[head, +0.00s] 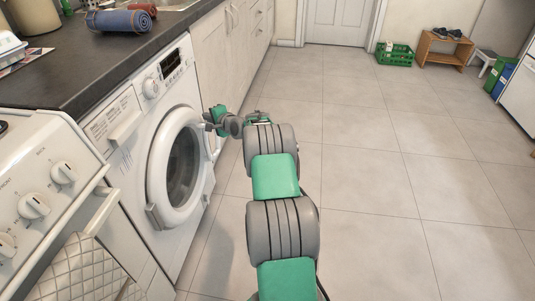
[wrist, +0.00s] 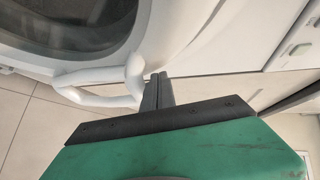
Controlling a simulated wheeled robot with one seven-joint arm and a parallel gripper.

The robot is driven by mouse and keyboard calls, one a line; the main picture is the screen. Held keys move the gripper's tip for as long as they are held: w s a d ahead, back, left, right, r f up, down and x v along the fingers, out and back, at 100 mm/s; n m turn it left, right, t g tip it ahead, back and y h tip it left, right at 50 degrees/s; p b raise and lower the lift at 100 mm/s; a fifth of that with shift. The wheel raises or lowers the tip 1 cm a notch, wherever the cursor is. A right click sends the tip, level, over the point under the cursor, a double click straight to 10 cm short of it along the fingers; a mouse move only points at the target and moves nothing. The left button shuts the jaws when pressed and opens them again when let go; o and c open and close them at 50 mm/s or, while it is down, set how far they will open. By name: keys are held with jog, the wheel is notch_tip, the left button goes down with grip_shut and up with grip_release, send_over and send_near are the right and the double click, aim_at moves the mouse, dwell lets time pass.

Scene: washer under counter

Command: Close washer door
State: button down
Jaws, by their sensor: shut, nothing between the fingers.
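The white washer (head: 125,135) stands under the dark counter. Its round door (head: 157,165) has a white ring and dark glass, with a grey hinge at its lower left in the head view. The door seems to stand slightly out from the front; how wide the gap is cannot be told. In the wrist view the door's rim (wrist: 150,25) and its white loop handle (wrist: 90,76) show at upper left. My gripper (wrist: 157,78) is shut and empty, its tips right beside the handle's end; contact is unclear. In the head view my gripper (head: 208,116) is beside the door's upper right edge.
A white cooker (head: 45,190) with knobs and a quilted cloth (head: 85,272) is at the near left. Cream cabinets (head: 215,45) run beyond the washer. A rolled blue towel (head: 118,20) lies on the counter. The tiled floor (head: 380,180) to the right is open.

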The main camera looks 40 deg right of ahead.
jog(key=shift+w+a+r, duration=0.15)
jog(key=shift+w+a, duration=0.1)
jog(key=shift+w, duration=0.2)
jog(key=shift+a, duration=0.2)
